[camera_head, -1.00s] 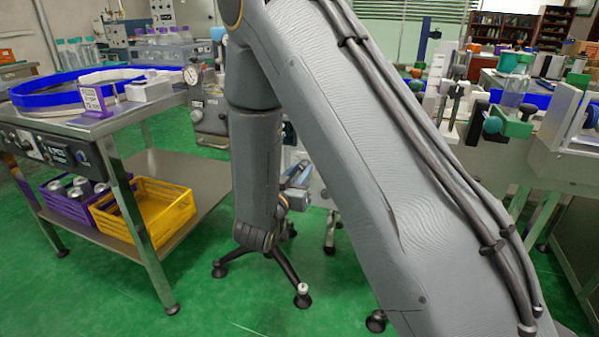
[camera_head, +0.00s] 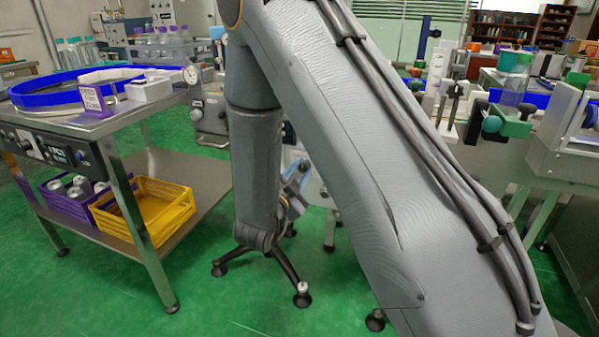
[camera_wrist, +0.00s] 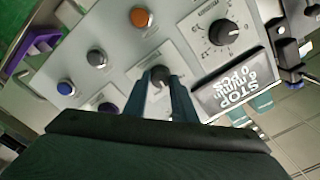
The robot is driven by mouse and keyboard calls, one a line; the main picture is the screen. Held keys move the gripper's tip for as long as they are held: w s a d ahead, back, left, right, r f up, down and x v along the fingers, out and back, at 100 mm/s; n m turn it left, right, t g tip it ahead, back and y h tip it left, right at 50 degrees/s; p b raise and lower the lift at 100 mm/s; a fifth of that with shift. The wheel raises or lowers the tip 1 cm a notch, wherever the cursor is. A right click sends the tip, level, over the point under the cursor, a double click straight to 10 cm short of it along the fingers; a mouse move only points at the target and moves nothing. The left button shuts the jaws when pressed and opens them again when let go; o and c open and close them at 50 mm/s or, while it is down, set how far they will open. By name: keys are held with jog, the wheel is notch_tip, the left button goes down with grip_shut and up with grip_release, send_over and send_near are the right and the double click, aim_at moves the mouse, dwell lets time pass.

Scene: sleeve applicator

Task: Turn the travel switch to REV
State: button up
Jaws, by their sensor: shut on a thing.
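In the wrist view, a dark rotary knob (camera_wrist: 160,74) sits on a light square plate on the grey control panel (camera_wrist: 70,58). It appears to be the travel switch, but its lettering is too small and tilted to read. My gripper (camera_wrist: 161,84) is shut on this knob, with one blue-grey finger on each side. The fingers hide part of the knob and its plate, so its pointer position cannot be read. In the head view my own arm covers the middle, and the panel and knob cannot be made out.
Around the knob are an orange button (camera_wrist: 140,17), a grey button (camera_wrist: 97,58), a blue button (camera_wrist: 66,88) and a larger black dial (camera_wrist: 223,33). A display (camera_wrist: 231,86) reading STOP is close on the right. A steel table (camera_head: 75,125) stands at left.

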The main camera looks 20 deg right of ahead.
jog(key=m, duration=0.3)
jog(key=shift+a+m+b, duration=0.1)
jog(key=shift+m+b, duration=0.2)
jog(key=shift+b, duration=0.05)
jog(key=shift+f+m+b, duration=0.1)
jog(key=shift+m+b, duration=0.5)
jog(key=shift+m, duration=1.3)
jog(key=o, duration=0.9)
jog(key=shift+a, duration=0.1)
jog(key=shift+o, duration=0.7)
jog(key=v, duration=0.7)
jog(key=shift+s+p, duration=0.25)
jog(key=shift+p, duration=0.1)
